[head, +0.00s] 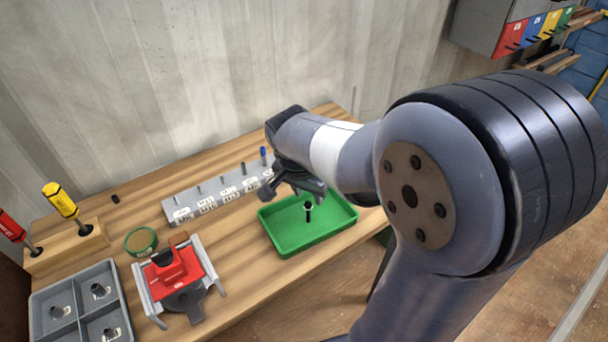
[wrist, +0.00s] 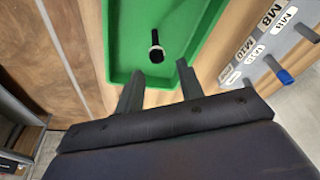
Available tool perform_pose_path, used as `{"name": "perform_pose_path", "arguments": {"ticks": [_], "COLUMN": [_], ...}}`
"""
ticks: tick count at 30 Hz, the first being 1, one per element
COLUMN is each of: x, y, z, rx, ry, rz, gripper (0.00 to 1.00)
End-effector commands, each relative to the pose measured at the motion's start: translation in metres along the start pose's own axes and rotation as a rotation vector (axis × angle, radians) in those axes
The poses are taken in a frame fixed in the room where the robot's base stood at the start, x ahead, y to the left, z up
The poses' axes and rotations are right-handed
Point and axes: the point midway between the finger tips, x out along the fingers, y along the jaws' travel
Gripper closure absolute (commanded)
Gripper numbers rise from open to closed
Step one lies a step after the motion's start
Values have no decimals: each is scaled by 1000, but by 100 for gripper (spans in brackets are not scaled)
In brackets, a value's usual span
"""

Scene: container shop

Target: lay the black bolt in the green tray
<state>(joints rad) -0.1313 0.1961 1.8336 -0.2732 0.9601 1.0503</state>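The green tray (head: 283,245) sits on the bench right of centre in the head view, and its floor and walls fill the top middle of the wrist view (wrist: 117,45). The black bolt (head: 308,213) is within the tray's outline, near its middle. It also shows in the wrist view (wrist: 156,42), apart from my fingers. I cannot tell whether it lies flat or stands. My gripper (head: 308,190) is over the tray's back left side. In the wrist view its two fingers (wrist: 159,85) are spread with nothing between them.
A grey labelled rack (head: 215,195) with several pegs stands behind the tray. A red and grey fixture (head: 172,272), a green tape roll (head: 141,241), a grey divided tray (head: 75,305) and a wooden block (head: 65,248) with screwdrivers are left. Bare wood lies between fixture and tray.

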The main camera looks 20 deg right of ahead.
Motion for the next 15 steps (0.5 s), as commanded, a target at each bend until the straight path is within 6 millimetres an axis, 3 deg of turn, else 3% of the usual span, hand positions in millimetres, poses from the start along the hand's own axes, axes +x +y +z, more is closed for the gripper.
{"name": "perform_pose_path", "arguments": {"ticks": [9, 15], "x": [-71, -98], "y": [-1, 0], "z": [0, 0], "rx": [-1, -1], "ry": [4, 2], "rz": [-6, -3], "gripper": [64, 64]}}
